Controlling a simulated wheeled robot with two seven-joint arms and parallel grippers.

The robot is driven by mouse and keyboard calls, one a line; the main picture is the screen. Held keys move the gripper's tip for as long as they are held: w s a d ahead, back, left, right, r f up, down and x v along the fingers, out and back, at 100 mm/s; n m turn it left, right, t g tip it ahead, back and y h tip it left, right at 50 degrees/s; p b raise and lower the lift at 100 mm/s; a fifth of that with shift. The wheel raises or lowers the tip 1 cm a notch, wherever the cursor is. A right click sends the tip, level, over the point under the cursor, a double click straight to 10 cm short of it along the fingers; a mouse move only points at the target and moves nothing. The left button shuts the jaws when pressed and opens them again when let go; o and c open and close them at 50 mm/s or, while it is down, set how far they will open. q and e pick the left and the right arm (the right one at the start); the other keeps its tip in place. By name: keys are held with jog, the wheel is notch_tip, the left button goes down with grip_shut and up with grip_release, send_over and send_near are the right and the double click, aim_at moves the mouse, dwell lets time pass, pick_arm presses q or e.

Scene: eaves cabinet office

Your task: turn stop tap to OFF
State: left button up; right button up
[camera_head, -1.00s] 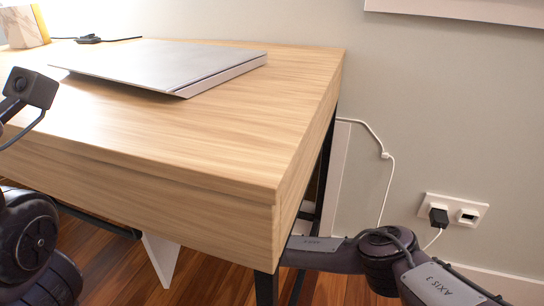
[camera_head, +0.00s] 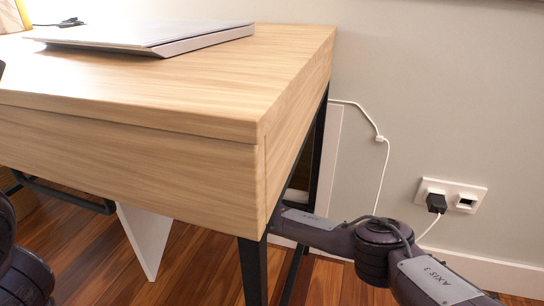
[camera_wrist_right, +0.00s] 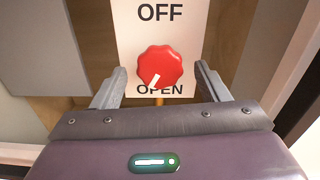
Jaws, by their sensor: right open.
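The stop tap is a red scalloped knob (camera_wrist_right: 160,66) in the right wrist view. It sits on a white plate (camera_wrist_right: 130,40) marked OFF above and OPEN below. The white mark on the knob points down and slightly left, towards OPEN. My right gripper (camera_wrist_right: 160,80) is open, with one finger on each side of the knob's lower part; gaps show on both sides. In the head view my right arm reaches behind the desk's right side, and its gripper and the tap are hidden there. My left gripper is out of view.
A wooden desk (camera_head: 130,140) with black legs (camera_head: 253,270) fills the left and middle. A silver laptop (camera_head: 150,35) lies on it. A wall socket (camera_head: 452,195) with a black plug (camera_head: 436,203) and a white cable (camera_head: 384,165) is beside my right arm.

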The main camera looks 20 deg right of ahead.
jog(key=c, duration=1)
jog(key=m, duration=1.5)
jog(key=m+p, duration=0.1)
jog(key=m, duration=1.4)
jog(key=shift+a+r+p, duration=0.1)
jog(key=shift+r+p, duration=0.1)
jog(key=shift+p, duration=0.1)
